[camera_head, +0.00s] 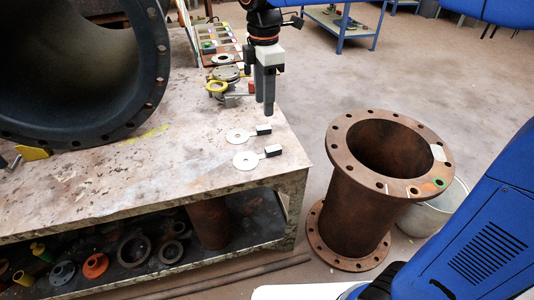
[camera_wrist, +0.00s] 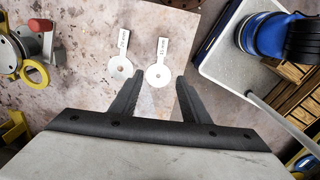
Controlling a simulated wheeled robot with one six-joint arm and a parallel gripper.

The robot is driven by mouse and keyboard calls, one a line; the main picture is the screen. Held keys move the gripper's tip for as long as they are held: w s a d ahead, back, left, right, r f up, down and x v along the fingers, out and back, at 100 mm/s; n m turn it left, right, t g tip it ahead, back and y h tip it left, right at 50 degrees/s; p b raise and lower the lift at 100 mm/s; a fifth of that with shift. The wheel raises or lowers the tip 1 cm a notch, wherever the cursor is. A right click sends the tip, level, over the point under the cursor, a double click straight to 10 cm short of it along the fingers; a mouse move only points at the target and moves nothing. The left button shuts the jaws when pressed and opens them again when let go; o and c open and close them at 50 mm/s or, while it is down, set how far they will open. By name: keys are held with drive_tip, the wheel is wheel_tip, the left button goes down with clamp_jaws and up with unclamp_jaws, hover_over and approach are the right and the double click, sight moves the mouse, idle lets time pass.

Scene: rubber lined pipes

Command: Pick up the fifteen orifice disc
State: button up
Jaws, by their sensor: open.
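Two flat, pale orifice discs with handle tabs lie on the worktable. In the wrist view, the right disc (camera_wrist: 158,75) has a tab whose small label looks like 15. The left disc (camera_wrist: 120,69) has a tab label that I cannot read surely. In the head view, a nearer disc (camera_head: 247,160) and a farther disc (camera_head: 237,136) lie near the table's right edge, their tabs pointing right and ending in black. My gripper (camera_head: 265,108) is open and empty, pointing down above the table behind both discs. In the wrist view, my gripper (camera_wrist: 157,74) frames the right disc between its fingers.
The worktable (camera_head: 110,185) carries a large dark pipe flange (camera_head: 90,130) at left. A yellow-ringed fitting (camera_head: 217,88) and a parts tray (camera_head: 212,40) stand farther back. A rusty flanged pipe (camera_head: 378,190) stands on the floor at right. Bare tabletop surrounds the discs.

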hover_over(266, 150)
drive_tip(key=f, duration=1.2)
drive_tip(key=shift+w+a+f, duration=0.1)
drive_tip(key=shift+a, duration=0.15)
drive_tip(key=shift+d+f, duration=0.15)
drive_tip(key=shift+f, duration=1.2)
drive_tip(key=shift+d+f, duration=0.1)
drive_tip(key=shift+f, duration=1.2)
clamp_jaws()
